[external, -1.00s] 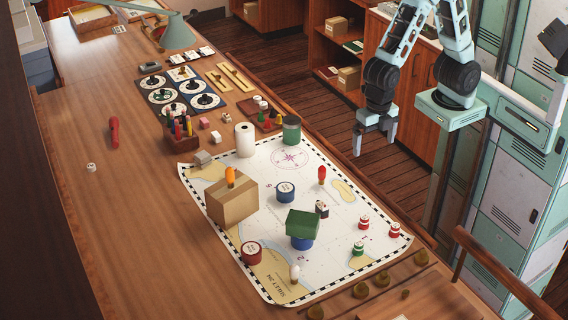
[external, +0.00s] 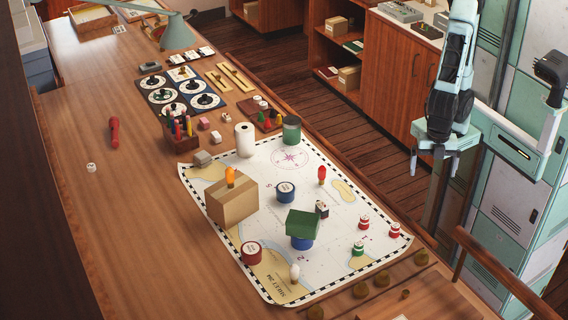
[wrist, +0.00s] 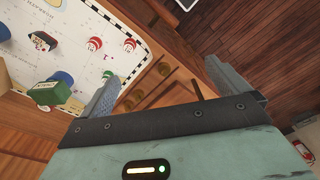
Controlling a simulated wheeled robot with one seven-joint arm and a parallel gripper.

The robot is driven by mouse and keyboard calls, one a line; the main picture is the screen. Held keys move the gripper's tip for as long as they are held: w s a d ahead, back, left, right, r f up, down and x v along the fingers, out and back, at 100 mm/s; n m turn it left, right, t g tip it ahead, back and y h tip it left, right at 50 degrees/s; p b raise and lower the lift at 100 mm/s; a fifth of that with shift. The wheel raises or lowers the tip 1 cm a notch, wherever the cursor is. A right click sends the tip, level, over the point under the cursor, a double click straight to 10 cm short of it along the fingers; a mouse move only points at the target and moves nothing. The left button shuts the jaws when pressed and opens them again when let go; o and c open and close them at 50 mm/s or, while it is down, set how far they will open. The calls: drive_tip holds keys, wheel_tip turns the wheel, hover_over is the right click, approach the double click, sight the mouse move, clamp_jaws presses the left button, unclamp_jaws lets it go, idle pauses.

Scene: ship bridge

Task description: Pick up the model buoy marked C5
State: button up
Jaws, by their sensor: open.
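Three small striped model buoys stand on the chart. Two are red and white: the left one (external: 363,222) and the right one (external: 394,230). The third is green and white (external: 358,248), closer to the chart's front edge. Their markings are too small to read, so I cannot tell which is C5. My gripper (external: 430,165) is open and empty, above and right of the chart, apart from all buoys. Its spread fingers (wrist: 160,75) show in the wrist view.
Round brass knobs (external: 361,290) line the desk edge. A wooden rail (external: 505,280) stands at lower right.

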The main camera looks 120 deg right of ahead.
drive_tip(key=s+f+m+b, duration=0.1)
drive_tip(key=s+f, duration=0.1)
drive_tip(key=s, duration=0.1)
drive_tip(key=s+a+f+m+b, duration=0.1)
drive_tip(key=s+f+b, duration=0.1)
drive_tip(key=f, duration=0.1)
drive_tip(key=shift+s+a+f+m, duration=0.1)
drive_tip(key=shift+s+a+m, duration=0.05)
drive_tip(key=shift+s+m, duration=0.2)
drive_tip(key=shift+c, duration=0.3)
drive_tip(key=shift+s+f, duration=0.1)
drive_tip(key=shift+s, duration=0.2)
drive_tip(key=c, duration=1.3)
